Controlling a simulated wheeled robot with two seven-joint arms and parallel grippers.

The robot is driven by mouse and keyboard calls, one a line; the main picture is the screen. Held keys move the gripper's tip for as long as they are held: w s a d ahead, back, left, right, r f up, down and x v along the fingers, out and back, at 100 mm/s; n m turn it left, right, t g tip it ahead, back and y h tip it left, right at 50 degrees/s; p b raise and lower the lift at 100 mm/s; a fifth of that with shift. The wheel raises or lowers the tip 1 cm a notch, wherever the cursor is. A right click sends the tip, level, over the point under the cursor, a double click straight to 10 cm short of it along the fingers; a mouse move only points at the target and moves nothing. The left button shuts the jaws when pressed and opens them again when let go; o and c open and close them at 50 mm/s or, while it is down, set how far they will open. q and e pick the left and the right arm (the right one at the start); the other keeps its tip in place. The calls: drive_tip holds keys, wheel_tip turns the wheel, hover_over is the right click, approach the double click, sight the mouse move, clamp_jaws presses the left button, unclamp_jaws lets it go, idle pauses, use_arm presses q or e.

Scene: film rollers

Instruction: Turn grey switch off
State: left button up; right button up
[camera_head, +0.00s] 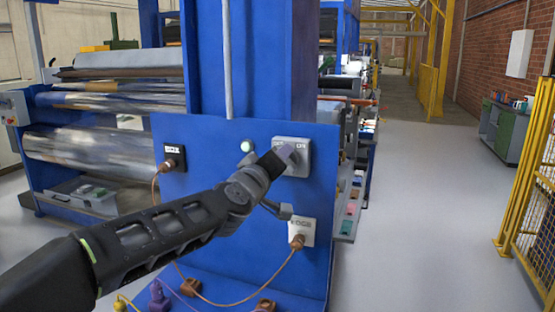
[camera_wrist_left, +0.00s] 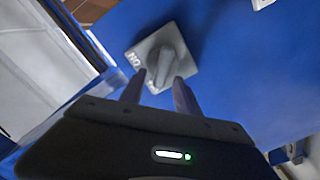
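The grey switch (camera_head: 301,163) is a square grey plate on the blue machine panel, partly hidden by my left gripper in the head view. In the left wrist view the switch (camera_wrist_left: 163,58) shows a raised grey knob on its plate, with lettering that reads "ON" near one corner. My left gripper (camera_wrist_left: 158,90) has its two fingers apart, one to each side of the knob's near end; I cannot tell whether they touch it. In the head view my left gripper (camera_head: 284,158) is right at the switch. My right gripper is not in view.
The blue panel (camera_head: 225,140) also carries a black labelled socket (camera_head: 174,157), a round pale button (camera_head: 246,146) and a white "EDGE" box (camera_head: 301,232) with a brown cable. Film rollers (camera_head: 95,145) stand left. A yellow fence (camera_head: 530,180) stands right, with clear floor between.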

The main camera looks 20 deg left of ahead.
use_arm(q)
drive_tip(key=s, duration=0.7)
drive_tip(key=shift+s+a, duration=0.25)
drive_tip(key=shift+s, duration=0.15)
